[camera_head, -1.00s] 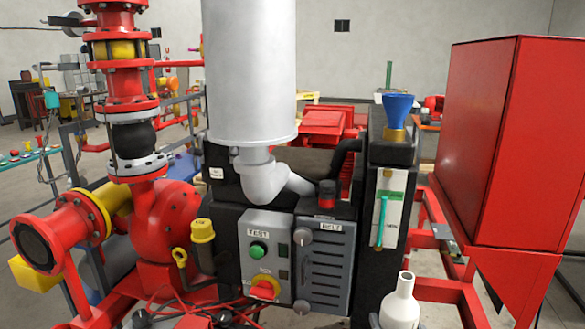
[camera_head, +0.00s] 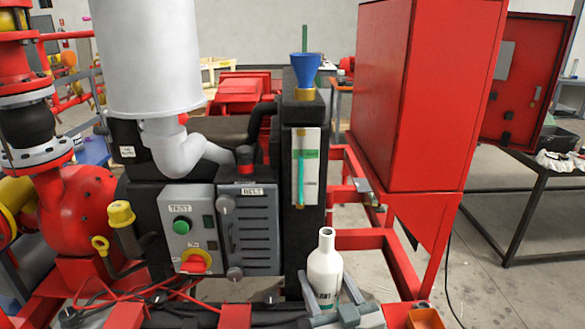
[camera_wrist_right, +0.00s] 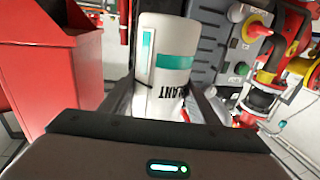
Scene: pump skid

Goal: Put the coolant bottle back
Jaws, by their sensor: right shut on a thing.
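The white coolant bottle (camera_head: 325,268) stands upright at the lower middle of the head view, in front of the black column with the level gauge. It also shows in the right wrist view (camera_wrist_right: 170,75), with its label letters and green band. My right gripper (camera_head: 323,300) is shut on the bottle's lower part, one finger on each side of it. The bottle's base is hidden by the gripper in the head view. My left gripper is out of view.
A blue funnel (camera_head: 305,67) sits on the black column's filler neck. The grey control panel (camera_head: 188,229) and belt cover (camera_head: 250,232) are left of the bottle. A large red cabinet (camera_head: 400,95) and its red frame stand right. A dark table (camera_head: 530,180) is farther right.

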